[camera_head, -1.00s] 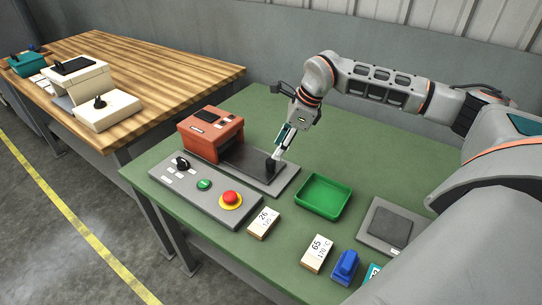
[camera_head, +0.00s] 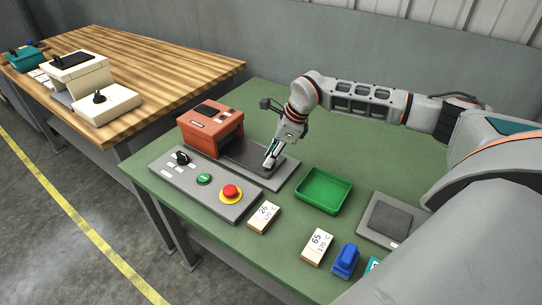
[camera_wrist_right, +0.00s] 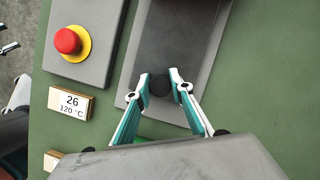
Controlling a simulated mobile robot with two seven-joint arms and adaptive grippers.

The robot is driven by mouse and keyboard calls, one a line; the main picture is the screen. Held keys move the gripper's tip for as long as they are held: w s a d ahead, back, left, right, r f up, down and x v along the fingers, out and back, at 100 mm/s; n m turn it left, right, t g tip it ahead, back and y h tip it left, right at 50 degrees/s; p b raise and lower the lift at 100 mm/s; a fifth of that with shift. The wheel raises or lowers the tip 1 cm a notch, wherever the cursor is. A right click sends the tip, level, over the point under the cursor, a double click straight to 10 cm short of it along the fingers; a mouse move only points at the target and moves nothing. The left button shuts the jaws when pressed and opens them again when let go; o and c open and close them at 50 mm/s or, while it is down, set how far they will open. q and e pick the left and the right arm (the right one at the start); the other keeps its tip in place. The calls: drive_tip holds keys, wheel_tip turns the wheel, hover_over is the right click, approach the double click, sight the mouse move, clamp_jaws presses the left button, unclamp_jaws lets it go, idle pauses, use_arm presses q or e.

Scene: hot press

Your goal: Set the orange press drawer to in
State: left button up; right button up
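The orange press (camera_head: 212,130) stands on the green table. Its dark drawer plate (camera_head: 250,157) extends out to the right over a grey base (camera_head: 284,177). My right gripper (camera_head: 268,164) is down at the outer end of the drawer. In the right wrist view, the fingers of my right gripper (camera_wrist_right: 161,80) sit on either side of the drawer's round black knob (camera_wrist_right: 160,85) and appear closed on it. In the head view the fingers hide most of the knob. Part of what seems my left gripper (camera_wrist_right: 8,40) shows at the wrist view's left edge, cut off.
A control panel (camera_head: 180,176) with a red button (camera_head: 230,191) lies in front of the press. A green tray (camera_head: 323,191), number blocks (camera_head: 264,217) and a blue object (camera_head: 346,260) lie to the right. A wooden table (camera_head: 130,55) stands behind left.

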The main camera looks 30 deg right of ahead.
sight(238, 150)
clamp_jaws()
drive_tip(key=w+a, duration=0.1)
drive_tip(key=w, duration=0.2)
drive_tip(key=w+a+b, duration=0.1)
drive_tip(key=w, duration=0.2)
drive_tip(key=w+a, duration=0.2)
drive_tip(key=w, duration=0.2)
drive_tip(key=shift+a+f+b, duration=0.1)
drive_tip(key=shift+b, duration=0.25)
drive_tip(key=shift+w+r, duration=0.2)
drive_tip(key=shift+w, duration=0.05)
drive_tip(key=o, duration=0.5)
unclamp_jaws()
drive_tip(key=o, duration=0.4)
drive_tip(key=shift+w+a, duration=0.1)
drive_tip(key=shift+f, duration=0.1)
drive_tip(key=v, duration=1.2)
